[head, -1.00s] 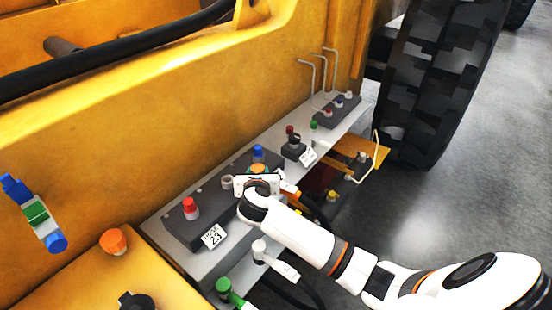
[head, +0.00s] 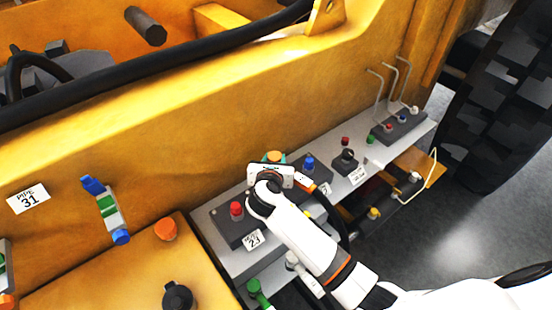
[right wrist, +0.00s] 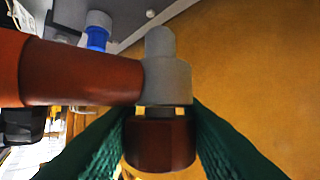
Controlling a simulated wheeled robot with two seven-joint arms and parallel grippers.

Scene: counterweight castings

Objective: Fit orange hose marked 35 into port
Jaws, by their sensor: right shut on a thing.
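My right gripper (head: 273,166) is over the dark block marked 23 (head: 225,227), between a red cap (head: 236,209) and a blue cap (head: 308,162). In the right wrist view its green fingers (right wrist: 160,130) are shut on the hose's end fitting: a grey elbow (right wrist: 167,80) above a dark brown collar. The hose's orange sleeve (right wrist: 10,70) runs off to the left there; an orange band (head: 305,184) also shows beside the gripper in the head view. The number 35 is not readable. The block's middle is hidden behind my gripper. My left gripper is out of view.
A yellow machine wall (head: 160,135) rises behind the grey shelf (head: 345,190). A smaller block (head: 345,160) and a far block with several caps (head: 400,125) stand to the right. An orange cap (head: 165,230) and a black cap (head: 177,295) sit at front left.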

